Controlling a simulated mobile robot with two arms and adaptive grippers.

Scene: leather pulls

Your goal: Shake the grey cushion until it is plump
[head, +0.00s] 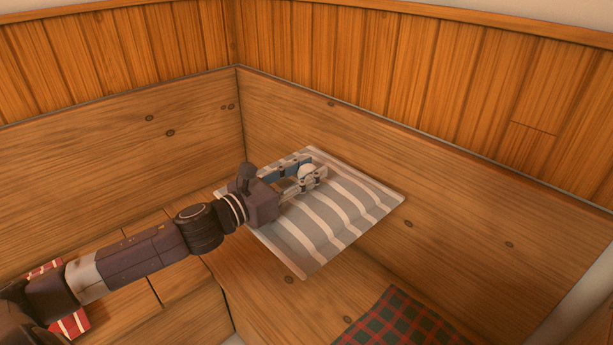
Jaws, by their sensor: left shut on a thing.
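The grey cushion (338,222), with pale stripes, is in the middle of the head view at the corner of the wooden bench. It looks fairly flat and tilted; I cannot tell whether it touches the seat. My left gripper (312,175) reaches in from the left over the cushion's upper part and is shut on it. The gripper and wrist hide part of the cushion's upper left. My right gripper is not in view.
A dark red and green checked cushion (400,322) lies on the bench at the lower right. A red and white striped item (72,325) shows partly behind my arm at the lower left. Wooden backrests (420,205) close in behind and beside the grey cushion.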

